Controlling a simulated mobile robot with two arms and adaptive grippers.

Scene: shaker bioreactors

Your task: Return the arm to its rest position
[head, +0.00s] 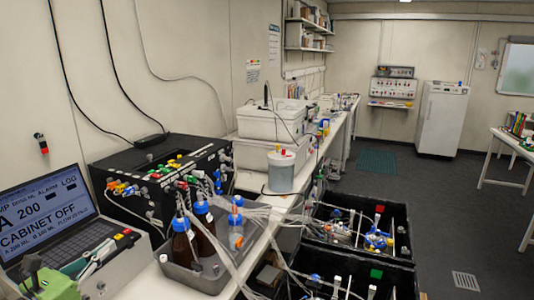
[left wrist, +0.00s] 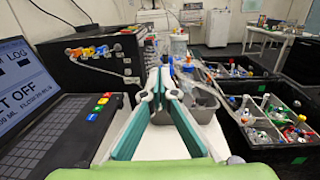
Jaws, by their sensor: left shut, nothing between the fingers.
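My left gripper (head: 98,257) shows at the lower left of the head view, a green body with pale fingers, in front of the laptop's keyboard side. In the left wrist view its teal and white fingers (left wrist: 160,82) come together at the tips and hold nothing. They point toward the bench with the bottles. The laptop (head: 48,210) stands open beside the gripper, its screen reading "CABINET OFF". It is also at the left of the left wrist view (left wrist: 45,100). My right gripper is in neither view.
A black cabinet (head: 160,175) with coloured fittings stands behind the laptop. A grey tray (head: 192,278) holds brown bottles and tubing. Black crates (head: 345,258) with vessels lie to the right. A white fridge (head: 441,120) is at the back. The dark floor at right is mostly clear.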

